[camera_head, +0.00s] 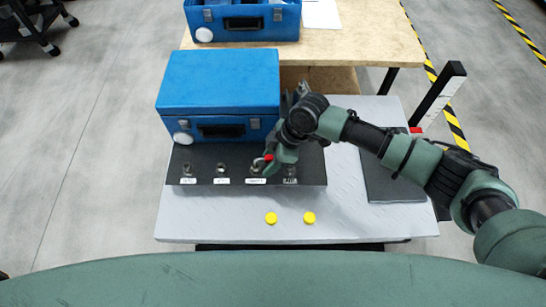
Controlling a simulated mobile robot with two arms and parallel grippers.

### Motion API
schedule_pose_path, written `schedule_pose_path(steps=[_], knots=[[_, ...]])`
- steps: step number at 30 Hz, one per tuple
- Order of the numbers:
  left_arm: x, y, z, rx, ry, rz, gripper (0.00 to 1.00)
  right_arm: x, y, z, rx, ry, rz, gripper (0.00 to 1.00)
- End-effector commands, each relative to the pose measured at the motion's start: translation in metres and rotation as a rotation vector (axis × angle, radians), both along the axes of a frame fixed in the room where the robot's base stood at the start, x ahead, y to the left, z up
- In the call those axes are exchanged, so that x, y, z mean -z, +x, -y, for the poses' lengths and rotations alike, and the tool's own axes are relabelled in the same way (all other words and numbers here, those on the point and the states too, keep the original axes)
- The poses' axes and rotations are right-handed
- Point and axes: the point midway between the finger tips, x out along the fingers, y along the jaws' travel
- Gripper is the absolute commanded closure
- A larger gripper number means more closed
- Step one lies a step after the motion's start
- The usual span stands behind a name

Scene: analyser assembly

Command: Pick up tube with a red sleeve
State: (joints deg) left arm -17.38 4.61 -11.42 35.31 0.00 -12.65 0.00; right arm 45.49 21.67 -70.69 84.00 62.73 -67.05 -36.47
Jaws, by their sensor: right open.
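A small red piece (268,157), which looks like the red sleeve of the tube, shows at the third labelled place of the dark rack (200,159). The rest of the tube is too small to make out. My right gripper (270,168) is open, pointing down right beside the red piece. I cannot tell whether its fingers are around the tube or touch it. My left gripper is not in view.
Other small metallic parts (222,169) stand in the rack. A closed blue case (218,82) stands close behind it. Two yellow discs (271,218) lie in front on the grey table (190,228). A dark plate (385,180) lies to the right. A wooden table (365,35) with another blue case (243,22) is behind.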

Motion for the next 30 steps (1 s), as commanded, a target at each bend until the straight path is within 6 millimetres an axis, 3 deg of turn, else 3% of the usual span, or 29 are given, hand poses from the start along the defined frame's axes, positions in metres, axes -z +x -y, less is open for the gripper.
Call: schedule_pose_path(steps=[9,14,25,30], knots=[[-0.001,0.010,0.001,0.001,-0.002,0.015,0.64,0.007,0.000,-0.002,0.000,0.000,0.000,0.57],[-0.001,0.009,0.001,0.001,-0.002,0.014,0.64,0.007,0.000,-0.002,0.000,0.000,0.000,1.00],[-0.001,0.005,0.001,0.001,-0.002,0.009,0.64,0.005,0.000,-0.002,0.000,0.000,0.000,1.00],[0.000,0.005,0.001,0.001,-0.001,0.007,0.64,-0.008,0.001,-0.003,0.001,0.002,0.002,1.00]])
